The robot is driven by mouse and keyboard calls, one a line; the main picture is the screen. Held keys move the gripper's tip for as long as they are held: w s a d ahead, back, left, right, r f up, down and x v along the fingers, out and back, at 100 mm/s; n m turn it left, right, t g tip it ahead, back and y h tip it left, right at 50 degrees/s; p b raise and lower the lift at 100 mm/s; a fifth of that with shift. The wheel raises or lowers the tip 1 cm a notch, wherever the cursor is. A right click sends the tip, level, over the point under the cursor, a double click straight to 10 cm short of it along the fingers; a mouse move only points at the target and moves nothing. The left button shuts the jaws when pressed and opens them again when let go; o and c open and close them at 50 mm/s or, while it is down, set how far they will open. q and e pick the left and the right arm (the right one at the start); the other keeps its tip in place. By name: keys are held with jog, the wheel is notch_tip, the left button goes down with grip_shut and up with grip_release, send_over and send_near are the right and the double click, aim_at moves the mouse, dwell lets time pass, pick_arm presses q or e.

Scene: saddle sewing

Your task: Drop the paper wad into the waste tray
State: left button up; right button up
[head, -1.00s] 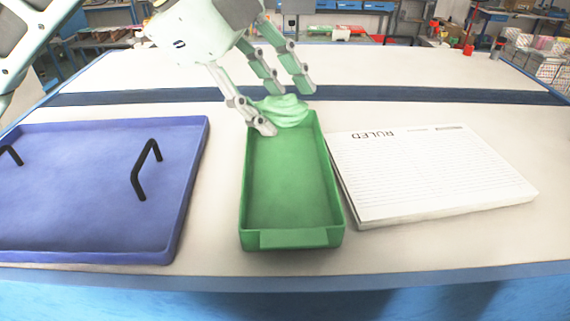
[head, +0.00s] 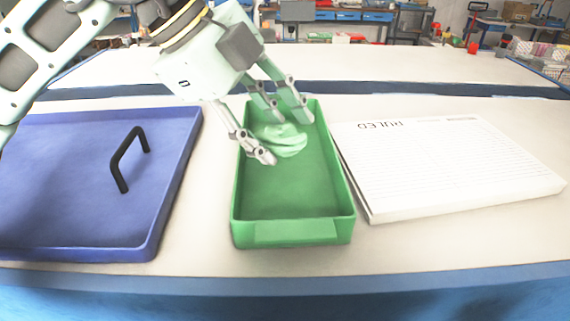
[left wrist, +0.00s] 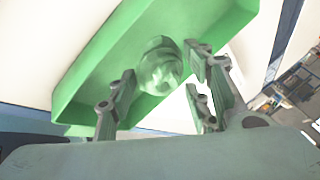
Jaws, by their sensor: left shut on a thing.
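The paper wad (head: 284,141) is a crumpled, pale green-tinted lump. My left gripper (head: 283,132) reaches in from the upper left and is shut on it. The wad is over the far half of the waste tray (head: 290,233), a long green open box. From the head view I cannot tell whether the wad touches the tray floor. In the left wrist view the wad (left wrist: 160,70) sits between the fingers, with the green tray (left wrist: 100,70) behind it. My right gripper is not in view.
A blue tray (head: 70,160) with a black handle (head: 128,158) lies to the left of the green tray. A thick stack of ruled paper (head: 440,165) lies close on its right. The pale table (head: 400,250) has free room in front and behind.

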pick_arm(q)
jog(key=shift+f, duration=0.1)
jog(key=o, duration=1.1)
jog(key=v, duration=1.2)
